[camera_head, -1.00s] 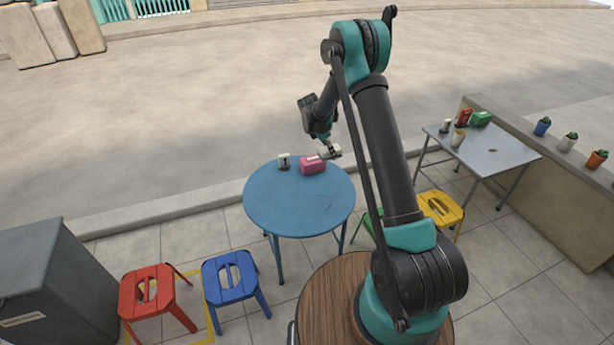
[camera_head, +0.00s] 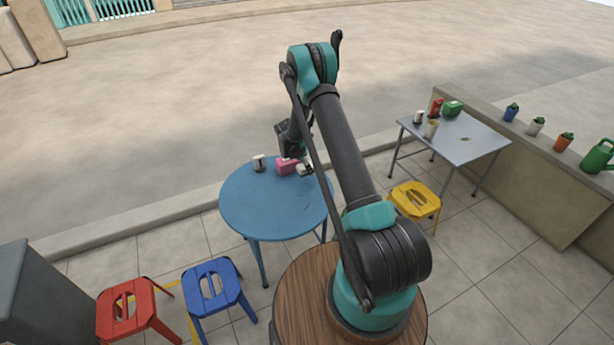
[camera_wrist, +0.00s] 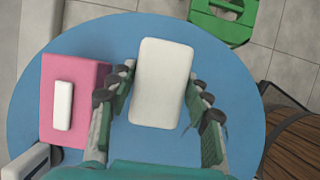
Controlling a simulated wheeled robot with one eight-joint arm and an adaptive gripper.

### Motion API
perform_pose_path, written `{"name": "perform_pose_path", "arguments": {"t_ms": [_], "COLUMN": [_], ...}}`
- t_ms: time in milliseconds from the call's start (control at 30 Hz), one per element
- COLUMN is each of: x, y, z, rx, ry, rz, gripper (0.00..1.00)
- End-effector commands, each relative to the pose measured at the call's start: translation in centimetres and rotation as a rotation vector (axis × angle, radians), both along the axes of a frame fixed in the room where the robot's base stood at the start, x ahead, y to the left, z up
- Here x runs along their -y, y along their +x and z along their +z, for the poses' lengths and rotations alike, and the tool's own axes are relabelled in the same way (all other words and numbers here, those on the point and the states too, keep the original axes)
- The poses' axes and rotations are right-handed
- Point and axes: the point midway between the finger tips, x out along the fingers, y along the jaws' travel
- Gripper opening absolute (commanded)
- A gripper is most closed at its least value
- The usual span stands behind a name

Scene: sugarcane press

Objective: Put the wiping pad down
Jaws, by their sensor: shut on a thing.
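The wiping pad is a pale, rounded slab (camera_wrist: 162,82) between the fingers of my gripper (camera_wrist: 160,97) in the wrist view. My gripper is shut on it over the right back part of the round blue table (camera_head: 250,213). In the head view my gripper (camera_head: 305,169) is low at the table, just right of a pink box (camera_head: 287,167), which also shows in the wrist view (camera_wrist: 88,80). I cannot tell whether the pad touches the tabletop.
A small white-topped item (camera_head: 259,163) stands left of the pink box. The front of the blue table is clear. Red (camera_head: 125,305), blue (camera_head: 212,287) and yellow (camera_head: 416,199) stools stand around. A grey table (camera_head: 462,138) with several items is at right.

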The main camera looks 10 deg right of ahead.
Motion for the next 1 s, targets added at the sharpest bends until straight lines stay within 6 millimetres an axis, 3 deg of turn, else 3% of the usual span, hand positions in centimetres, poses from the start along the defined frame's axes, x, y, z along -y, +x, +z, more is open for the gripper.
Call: {"name": "perform_pose_path", "arguments": {"t_ms": [500,900,933,1000], "x": [0.0,0.0,0.0,0.0], "y": [0.0,0.0,0.0,0.0], "z": [-4.9,-5.4,-5.4,-5.4], "rx": [0.0,0.0,0.0,0.0], "ry": [0.0,0.0,0.0,0.0], "rz": [0.0,0.0,0.0,0.0], "gripper": [0.18,0.18,0.5,0.59]}}
